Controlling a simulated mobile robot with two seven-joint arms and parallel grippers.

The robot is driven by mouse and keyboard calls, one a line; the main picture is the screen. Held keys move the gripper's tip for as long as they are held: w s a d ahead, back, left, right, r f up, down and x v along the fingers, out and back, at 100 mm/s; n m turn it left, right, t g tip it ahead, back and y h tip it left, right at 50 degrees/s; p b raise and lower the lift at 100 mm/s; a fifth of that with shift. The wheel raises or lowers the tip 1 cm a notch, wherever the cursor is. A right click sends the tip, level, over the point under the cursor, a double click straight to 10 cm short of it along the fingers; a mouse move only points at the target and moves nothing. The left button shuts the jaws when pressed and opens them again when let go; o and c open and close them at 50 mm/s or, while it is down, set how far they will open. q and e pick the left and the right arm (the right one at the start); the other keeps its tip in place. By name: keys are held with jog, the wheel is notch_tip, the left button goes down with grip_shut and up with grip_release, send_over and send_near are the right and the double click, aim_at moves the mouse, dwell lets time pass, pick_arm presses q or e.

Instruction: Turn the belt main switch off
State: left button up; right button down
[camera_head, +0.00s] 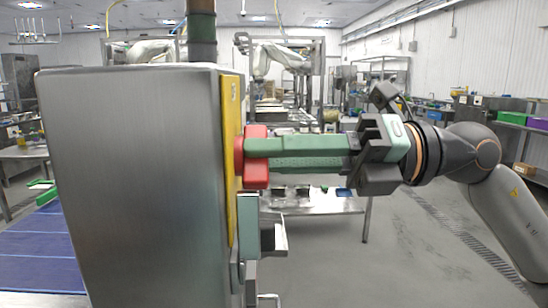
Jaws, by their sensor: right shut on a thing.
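The belt main switch (255,178) is a red rotary knob on a yellow plate (230,110). The plate is on the right side of a tall brushed-metal cabinet (135,190). My right gripper (258,150) comes in level from the right, with its long green fingers shut on the red knob. Red shows above and below the fingertips, and part of the knob is hidden behind them. I cannot read the switch's position from this side angle. My left gripper is not in view.
A blue belt (40,250) runs at the lower left behind the cabinet. Pale green and metal fittings (248,235) stick out below the switch. A steel table (315,206) stands behind my right gripper. The grey floor at the right is mostly open.

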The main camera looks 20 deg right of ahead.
jog(key=n+b, duration=0.1)
jog(key=n, duration=0.3)
jog(key=shift+n, duration=0.3)
jog(key=n+b, duration=0.1)
jog(key=n, duration=0.2)
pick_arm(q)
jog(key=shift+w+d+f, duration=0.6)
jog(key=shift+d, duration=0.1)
pick_arm(e)
jog(key=shift+n, duration=1.1)
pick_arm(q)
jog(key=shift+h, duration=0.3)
pick_arm(e)
jog(key=c, duration=0.8)
grip_release()
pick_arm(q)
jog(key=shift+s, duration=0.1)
